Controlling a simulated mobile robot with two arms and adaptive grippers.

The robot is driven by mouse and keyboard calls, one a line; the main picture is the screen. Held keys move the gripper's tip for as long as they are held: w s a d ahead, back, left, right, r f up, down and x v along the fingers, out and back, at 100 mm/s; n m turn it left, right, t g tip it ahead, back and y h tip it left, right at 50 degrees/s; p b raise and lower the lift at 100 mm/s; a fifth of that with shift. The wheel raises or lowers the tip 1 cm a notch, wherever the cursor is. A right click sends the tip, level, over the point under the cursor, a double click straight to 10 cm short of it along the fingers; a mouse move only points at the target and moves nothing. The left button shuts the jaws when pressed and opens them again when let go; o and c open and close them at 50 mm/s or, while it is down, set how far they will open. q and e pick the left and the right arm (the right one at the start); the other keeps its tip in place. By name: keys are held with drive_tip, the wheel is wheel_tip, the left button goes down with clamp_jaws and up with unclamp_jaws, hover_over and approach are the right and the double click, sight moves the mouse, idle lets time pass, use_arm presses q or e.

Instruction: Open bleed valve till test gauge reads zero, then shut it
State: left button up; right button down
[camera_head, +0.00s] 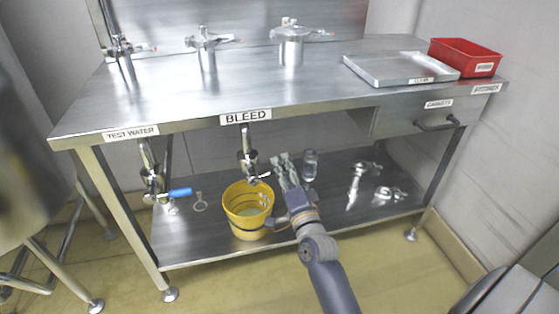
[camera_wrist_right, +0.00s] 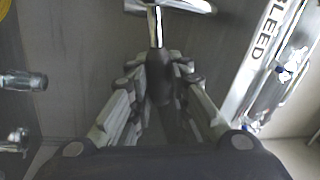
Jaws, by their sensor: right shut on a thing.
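The BLEED label (camera_head: 246,117) is on the bench's front edge, and the steel bleed valve (camera_head: 248,157) hangs below it. My right gripper (camera_head: 284,172) is beside the valve under the bench top. In the right wrist view its fingers (camera_wrist_right: 160,95) are closed around the dark grip of the bleed valve lever (camera_wrist_right: 158,70). The lever's chrome stem runs up to a metal valve body (camera_wrist_right: 175,5), partly cut off. A yellow bucket (camera_head: 240,222) with some liquid stands on the lower shelf below the valve. I cannot make out a gauge reading. My left gripper is not in view.
A TEST WATER valve (camera_head: 148,165) with a blue lever (camera_head: 181,192) hangs at the left. A clear jar (camera_head: 309,165) and loose metal fittings (camera_head: 362,180) are on the lower shelf. A tray (camera_head: 375,70) and red bin (camera_head: 466,57) sit on top.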

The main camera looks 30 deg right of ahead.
drive_tip(key=shift+s+d+f+m+h, duration=0.1)
drive_tip(key=shift+f+m+h, duration=0.15)
drive_tip(key=shift+f+m, duration=0.65)
drive_tip(key=shift+d+f+m+h, duration=0.1)
drive_tip(key=shift+f+m+h, duration=0.3)
drive_tip(key=shift+m, duration=0.8)
drive_tip(key=shift+f, duration=0.15)
drive_tip(key=c, duration=1.5)
unclamp_jaws()
drive_tip(key=v, duration=1.2)
drive_tip(key=shift+r, duration=0.25)
